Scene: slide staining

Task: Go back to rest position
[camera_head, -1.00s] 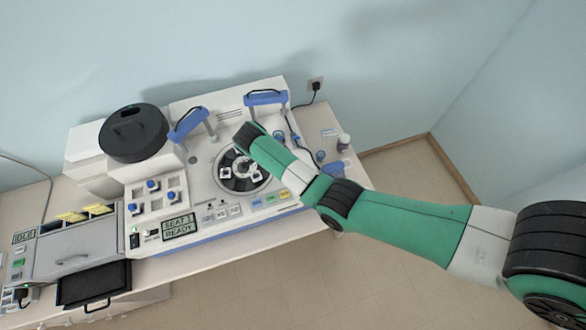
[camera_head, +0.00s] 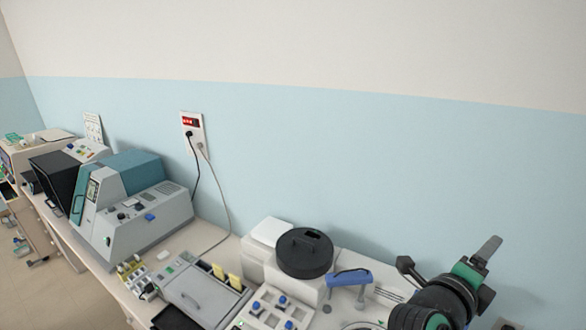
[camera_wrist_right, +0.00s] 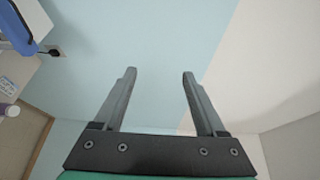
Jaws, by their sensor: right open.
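My right gripper (camera_head: 484,254) is at the lower right of the head view, raised above the bench with its fingers pointing up. In the right wrist view my right gripper (camera_wrist_right: 159,73) is open, with nothing between its two fingers and only wall behind them. The white staining machine (camera_head: 262,262) stands below and left of it in the head view. The machine's round black lid (camera_head: 304,253) and a blue handle (camera_head: 349,277) show there. The machine's carousel is mostly cut off by the bottom edge and my arm. My left gripper is not in view.
A grey and teal instrument (camera_head: 150,218) stands on the bench at left. A wall outlet (camera_head: 192,134) has cables hanging from it. The wall area above is free.

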